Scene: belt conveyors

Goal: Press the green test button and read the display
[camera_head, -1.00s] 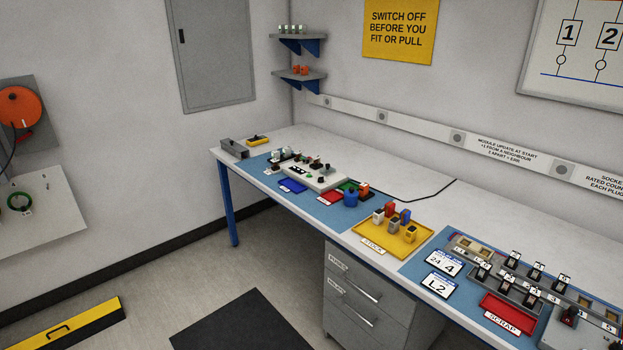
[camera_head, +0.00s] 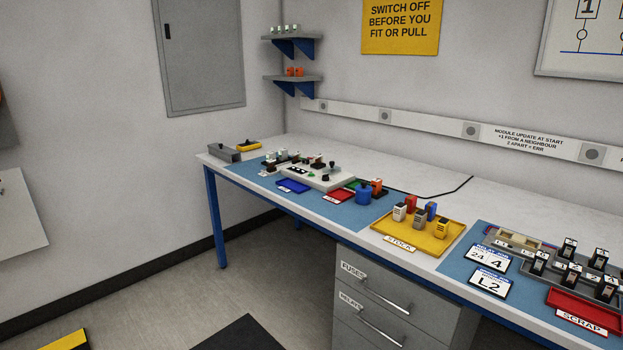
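A light grey test unit (camera_head: 327,180) stands on the blue mat at the far left part of the bench. It carries a small dark display (camera_head: 298,172) and several small knobs or plugs. A green test button is too small to make out for certain on it, and no reading can be made out on the display. Neither of my grippers is in view.
A blue pot (camera_head: 363,194), a blue tray (camera_head: 292,187) and a red tray (camera_head: 338,196) sit by the unit. A yellow STOCK tray (camera_head: 388,238) and a red SCRAP tray (camera_head: 590,312) lie further right. The floor (camera_head: 265,280) left of the drawer cabinet (camera_head: 395,300) is clear.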

